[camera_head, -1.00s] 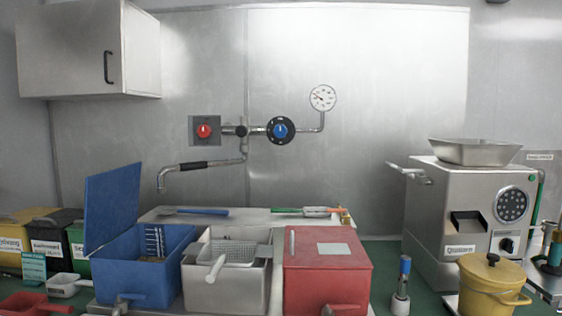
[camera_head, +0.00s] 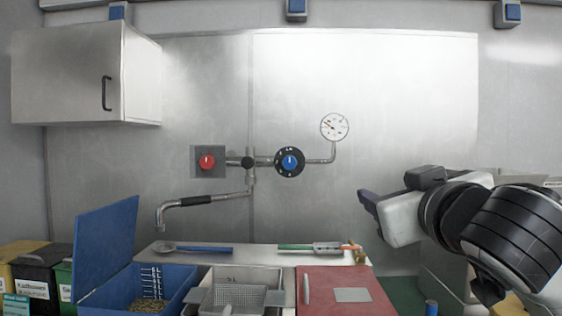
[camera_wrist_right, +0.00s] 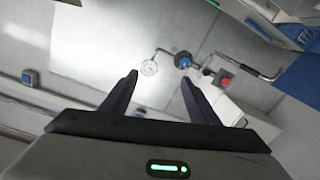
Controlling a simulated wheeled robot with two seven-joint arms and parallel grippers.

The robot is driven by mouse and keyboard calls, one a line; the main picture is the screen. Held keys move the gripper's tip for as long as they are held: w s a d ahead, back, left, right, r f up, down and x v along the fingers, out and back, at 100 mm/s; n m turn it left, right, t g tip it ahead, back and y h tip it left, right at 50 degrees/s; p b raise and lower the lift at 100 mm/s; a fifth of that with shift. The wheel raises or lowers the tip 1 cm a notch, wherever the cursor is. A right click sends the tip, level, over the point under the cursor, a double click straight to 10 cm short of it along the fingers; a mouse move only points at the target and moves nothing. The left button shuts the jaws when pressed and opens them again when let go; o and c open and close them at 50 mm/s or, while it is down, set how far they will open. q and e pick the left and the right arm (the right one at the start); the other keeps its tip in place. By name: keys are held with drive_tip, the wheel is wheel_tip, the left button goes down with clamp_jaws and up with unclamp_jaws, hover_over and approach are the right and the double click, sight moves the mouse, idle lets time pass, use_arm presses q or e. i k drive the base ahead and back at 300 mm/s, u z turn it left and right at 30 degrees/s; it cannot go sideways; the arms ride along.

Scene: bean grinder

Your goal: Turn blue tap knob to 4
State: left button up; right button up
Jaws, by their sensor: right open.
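The blue tap knob (camera_head: 289,162) sits on a black round dial with white marks on the wall pipe. Its white pointer is up; the numbers are too small to read surely. It also shows in the right wrist view (camera_wrist_right: 183,62), beyond the fingertips. My right gripper (camera_head: 367,205) is in front of the wall, to the right of the knob and lower in the picture, apart from it. In the wrist view its two dark fingers (camera_wrist_right: 160,78) are spread, with nothing between them. My left gripper is not in view.
A red knob (camera_head: 207,162) is left of the blue one, and a round gauge (camera_head: 334,126) is on the right. A tap spout (camera_head: 185,202) hangs below. Blue (camera_head: 107,240) and red (camera_head: 345,288) boxes stand on the counter. The wall before the knob is clear.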

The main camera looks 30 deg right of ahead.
sight(289, 163)
drive_tip(key=i, duration=1.25)
